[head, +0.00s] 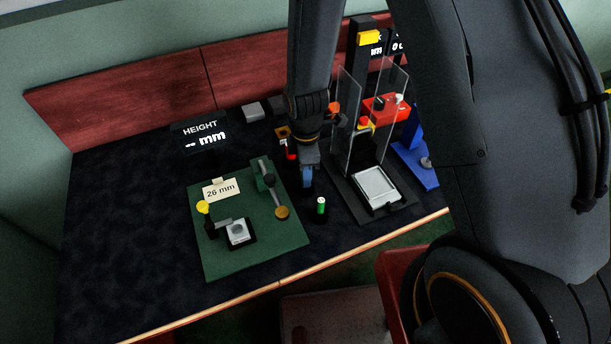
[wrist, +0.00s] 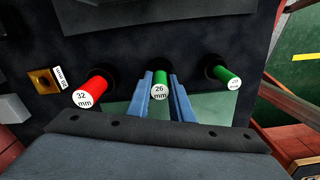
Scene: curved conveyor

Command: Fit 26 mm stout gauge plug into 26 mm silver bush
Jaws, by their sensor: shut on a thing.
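My gripper (head: 307,180) points down over the dark mat, right of the green plate. In the wrist view its two blue fingers (wrist: 160,100) are shut on the green plug labelled 26 mm (wrist: 160,91). The plug's far end meets a dark round holder; I cannot tell how deep it sits. In the head view the fingers hide this plug. The silver bush (head: 237,230) sits in a black holder on the green plate (head: 265,245), left of and nearer than my gripper. A 26 mm card (head: 221,190) stands behind it.
A red 32 mm plug (wrist: 90,92) and another green plug (wrist: 228,78), its label too small to read, flank the held one. A lever with a brass knob (head: 282,212) stands between gripper and bush. A clear-walled press (head: 378,187) stands close on the right.

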